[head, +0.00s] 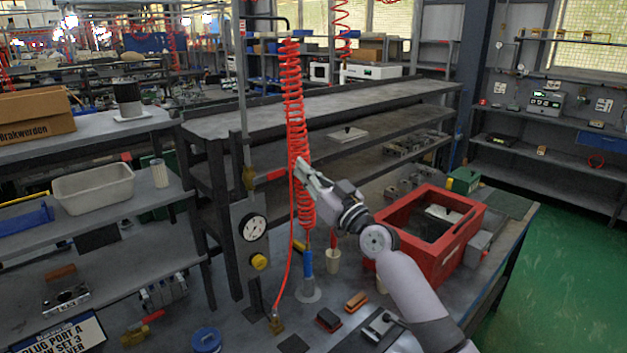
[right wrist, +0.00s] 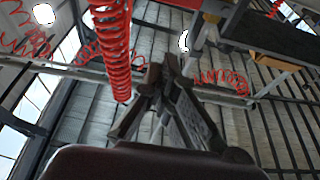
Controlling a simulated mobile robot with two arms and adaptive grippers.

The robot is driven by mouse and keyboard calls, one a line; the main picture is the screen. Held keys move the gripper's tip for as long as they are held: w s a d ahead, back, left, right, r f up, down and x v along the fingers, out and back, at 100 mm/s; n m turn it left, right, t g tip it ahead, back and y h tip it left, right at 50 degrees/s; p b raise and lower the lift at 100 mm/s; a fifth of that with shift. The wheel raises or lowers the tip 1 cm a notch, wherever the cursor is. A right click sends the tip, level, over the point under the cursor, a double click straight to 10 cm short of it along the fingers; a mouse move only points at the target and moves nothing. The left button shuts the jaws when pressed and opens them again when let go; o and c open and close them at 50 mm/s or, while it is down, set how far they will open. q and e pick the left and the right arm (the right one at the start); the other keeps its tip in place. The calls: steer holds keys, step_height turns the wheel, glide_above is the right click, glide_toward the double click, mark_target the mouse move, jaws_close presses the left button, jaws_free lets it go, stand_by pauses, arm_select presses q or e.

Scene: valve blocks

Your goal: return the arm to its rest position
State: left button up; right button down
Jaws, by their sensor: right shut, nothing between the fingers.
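My right gripper (head: 302,170) is shut and empty in the head view, raised above the workbench. It overlaps the red coiled hose (head: 292,85) in the picture; I cannot tell whether they touch. My right arm comes in from the bottom right. In the right wrist view the gripper (right wrist: 160,68) points up toward the ceiling, fingers together, with the red coiled hose (right wrist: 112,50) just left of it. My left gripper is not in view.
A red open box (head: 408,222) stands on the bench right of my arm. A pressure gauge (head: 253,227) and a blue-handled tool (head: 307,265) are near the hose. Shelves rise behind. A grey tub (head: 93,190) is at left. Green floor (head: 545,275) is clear at right.

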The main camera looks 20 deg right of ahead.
steer(key=s+a+f+n+g, duration=0.1)
steer(key=s+a+f+g, duration=0.3)
steer(key=f, duration=0.5)
steer(key=s+a+f+g, duration=0.2)
steer(key=s+a+f, duration=0.1)
steer(key=s+f, duration=0.5)
steer(key=s+a+f+n+g, duration=0.1)
steer(key=s+a+f+g, duration=0.25)
steer(key=f, duration=0.65)
steer(key=s+d+f+m+g+h, duration=0.1)
steer(key=s+d+f+g+h, duration=0.2)
steer(key=s, duration=0.7)
steer(key=s+f+m+g+h, duration=0.1)
steer(key=s+f+g+h, duration=0.1)
steer(key=s+f, duration=0.5)
steer(key=s+d+f+m+g+h, duration=0.1)
steer(key=s+d+f+g+h, duration=0.15)
steer(key=s, duration=0.95)
step_height(320, 180, down, 28)
steer(key=g+b, duration=0.2)
steer(key=b, duration=0.1)
steer(key=s+d+f+b, duration=0.2)
steer(key=s+f, duration=1.5)
steer(key=f, duration=0.2)
steer(key=shift+s+d+f+g+b, duration=0.15)
steer(key=shift+s+f+g+b, duration=0.1)
steer(key=shift+g+b, duration=0.15)
